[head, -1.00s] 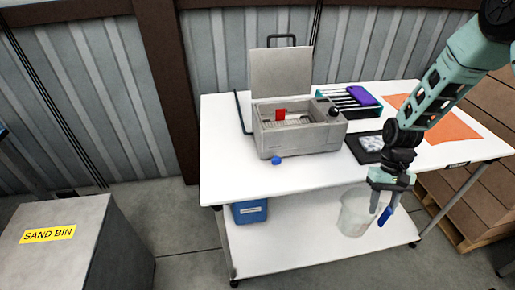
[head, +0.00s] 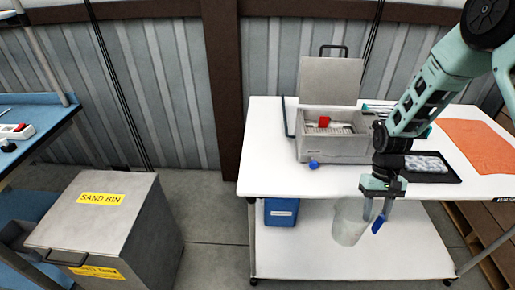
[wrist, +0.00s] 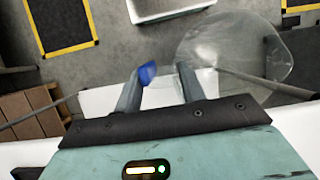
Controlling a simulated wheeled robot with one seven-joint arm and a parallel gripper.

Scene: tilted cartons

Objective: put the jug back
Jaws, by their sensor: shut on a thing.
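The jug (head: 349,226) is a clear, frosted vessel with a blue handle (head: 378,224). It hangs roughly upright from my gripper (head: 378,211), which is shut on it at the handle side. In the head view the jug appears below the front edge of the white table, over the lower shelf. In the wrist view the clear jug (wrist: 235,48) is right of the fingers, and the blue handle (wrist: 147,73) shows at the fingertips of my gripper (wrist: 160,88). The exact contact is hard to see.
The white table (head: 272,185) carries a grey open-lidded bath (head: 320,149), a blue cap (head: 314,164), a black tray (head: 440,176) and an orange mat (head: 478,145). A blue container (head: 281,212) is on its lower shelf. A sand bin (head: 95,230) and a blue bench (head: 45,135) stand left, with floor between.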

